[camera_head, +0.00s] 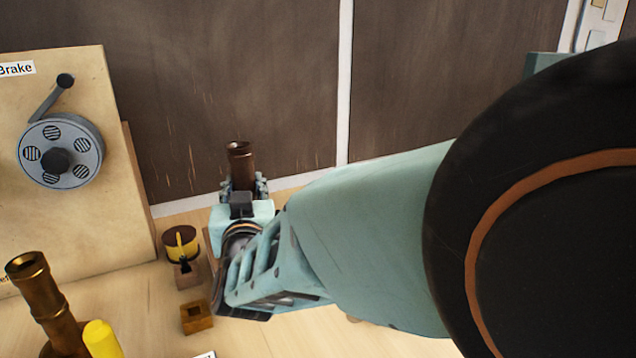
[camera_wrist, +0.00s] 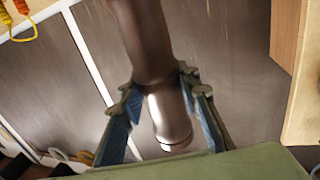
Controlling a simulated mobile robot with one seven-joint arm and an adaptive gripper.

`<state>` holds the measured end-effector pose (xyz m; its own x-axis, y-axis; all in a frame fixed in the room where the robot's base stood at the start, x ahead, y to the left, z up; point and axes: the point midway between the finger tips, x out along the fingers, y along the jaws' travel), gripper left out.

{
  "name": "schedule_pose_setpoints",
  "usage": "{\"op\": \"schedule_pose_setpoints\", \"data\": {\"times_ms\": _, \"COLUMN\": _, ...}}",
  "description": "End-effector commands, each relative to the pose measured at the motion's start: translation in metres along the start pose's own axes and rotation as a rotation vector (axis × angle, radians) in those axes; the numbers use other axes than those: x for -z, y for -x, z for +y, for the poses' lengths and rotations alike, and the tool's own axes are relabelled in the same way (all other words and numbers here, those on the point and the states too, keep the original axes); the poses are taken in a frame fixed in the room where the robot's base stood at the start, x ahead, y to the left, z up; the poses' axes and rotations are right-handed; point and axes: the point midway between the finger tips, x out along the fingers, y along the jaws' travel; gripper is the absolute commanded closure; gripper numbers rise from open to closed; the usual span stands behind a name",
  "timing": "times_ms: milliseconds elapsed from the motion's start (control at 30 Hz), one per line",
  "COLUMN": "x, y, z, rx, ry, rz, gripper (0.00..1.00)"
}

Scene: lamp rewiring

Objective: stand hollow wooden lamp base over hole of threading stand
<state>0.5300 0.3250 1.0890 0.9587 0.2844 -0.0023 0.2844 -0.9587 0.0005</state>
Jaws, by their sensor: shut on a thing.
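The brown, tube-like lamp base (camera_head: 240,160) is upright in the head view, with an open, dark top end. My gripper (camera_head: 243,188) is shut around it, and the arm reaches in from the right. In the wrist view the lamp base (camera_wrist: 144,45) runs between the two fingers of my gripper (camera_wrist: 160,88), with a shiny, rounded lower end showing past them. In the head view its lower part is hidden behind my gripper. I cannot make out the threading stand or its hole for certain; my gripper and arm cover that area.
A tan board with a grey reel (camera_head: 60,152) and a "Brake" label stands at left. A brass column (camera_head: 42,290) and a yellow cylinder (camera_head: 101,340) are at front left. A yellow-and-brown round piece (camera_head: 180,242) and a small square wooden block (camera_head: 197,318) sit left of my gripper.

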Motion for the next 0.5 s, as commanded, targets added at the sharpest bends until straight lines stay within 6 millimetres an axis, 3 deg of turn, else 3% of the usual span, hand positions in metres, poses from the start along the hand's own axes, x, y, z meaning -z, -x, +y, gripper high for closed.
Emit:
{"op": "schedule_pose_setpoints", "data": {"times_ms": 300, "x": 0.0002, "y": -0.0004, "z": 0.0, "rx": 0.0, "ry": -0.002, "rz": 0.006, "gripper": 1.0}}
{"op": "schedule_pose_setpoints", "data": {"times_ms": 333, "x": -0.0022, "y": -0.0001, "z": -0.0002, "rx": 0.0, "ry": -0.001, "rz": 0.001, "gripper": 0.69}}
{"op": "schedule_pose_setpoints", "data": {"times_ms": 500, "x": -0.0011, "y": -0.0001, "z": -0.0002, "rx": 0.001, "ry": -0.001, "rz": 0.001, "gripper": 0.52}}
